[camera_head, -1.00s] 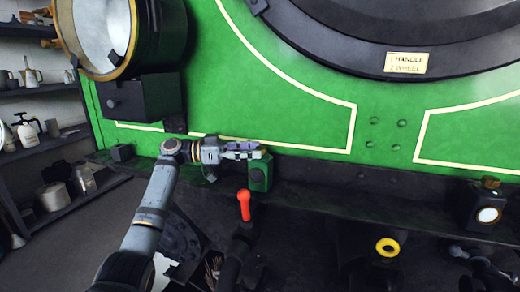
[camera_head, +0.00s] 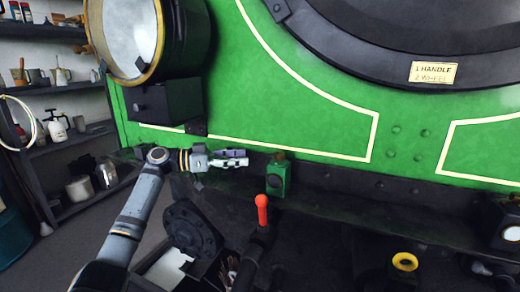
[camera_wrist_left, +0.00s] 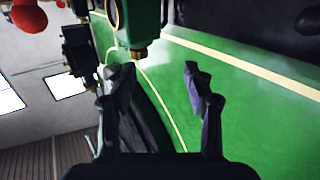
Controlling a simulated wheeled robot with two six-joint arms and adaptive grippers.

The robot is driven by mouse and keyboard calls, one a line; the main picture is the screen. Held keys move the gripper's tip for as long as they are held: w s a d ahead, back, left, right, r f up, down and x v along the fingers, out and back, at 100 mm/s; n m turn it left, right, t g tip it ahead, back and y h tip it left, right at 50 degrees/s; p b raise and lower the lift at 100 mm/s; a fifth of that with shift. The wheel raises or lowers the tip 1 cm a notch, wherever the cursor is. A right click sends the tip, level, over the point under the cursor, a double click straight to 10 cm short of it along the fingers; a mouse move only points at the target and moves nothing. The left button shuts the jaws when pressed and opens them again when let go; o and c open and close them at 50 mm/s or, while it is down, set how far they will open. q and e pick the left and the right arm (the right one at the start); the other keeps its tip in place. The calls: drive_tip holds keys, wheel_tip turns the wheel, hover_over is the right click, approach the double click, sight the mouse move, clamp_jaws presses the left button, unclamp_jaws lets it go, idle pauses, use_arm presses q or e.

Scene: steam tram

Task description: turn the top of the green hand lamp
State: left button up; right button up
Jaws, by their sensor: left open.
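The green hand lamp (camera_head: 278,180) stands upright on the dark ledge below the green front. Its small brass top (camera_head: 280,156) is in clear view. My left gripper (camera_head: 244,157) is just left of the lamp at about the height of its top, open, empty and apart from it. In the left wrist view the lamp (camera_wrist_left: 136,22) appears upside down at the top, with its brass top (camera_wrist_left: 140,53) pointing down. The open fingers (camera_wrist_left: 160,72) show on either side below, with nothing between them. My right gripper is not in view.
A red-tipped lever (camera_head: 262,205) rises in front of the ledge, close below the lamp. A large round headlamp (camera_head: 128,40) sits up left above a black box (camera_head: 165,103). A yellow ring (camera_head: 405,262) is at lower right. Shelves (camera_head: 60,140) stand at the left.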

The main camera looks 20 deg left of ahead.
use_arm(q)
drive_tip(key=s+d+n+t+y+p, duration=0.2)
drive_tip(key=t+y+p, duration=0.1)
drive_tip(key=p, duration=0.1)
drive_tip(key=n+t+p, duration=0.2)
drive_tip(key=p, duration=0.1)
approach(275, 157)
drive_tip(key=x, duration=0.2)
drive_tip(key=shift+y, duration=0.4)
drive_tip(key=p+x, duration=0.2)
drive_tip(key=x, duration=0.6)
drive_tip(key=shift+d+r, duration=0.1)
drive_tip(key=shift+d, duration=0.1)
drive_tip(key=shift+w+d+p, duration=0.35)
drive_tip(key=shift+w+d, duration=0.05)
drive_tip(key=shift+w, duration=0.1)
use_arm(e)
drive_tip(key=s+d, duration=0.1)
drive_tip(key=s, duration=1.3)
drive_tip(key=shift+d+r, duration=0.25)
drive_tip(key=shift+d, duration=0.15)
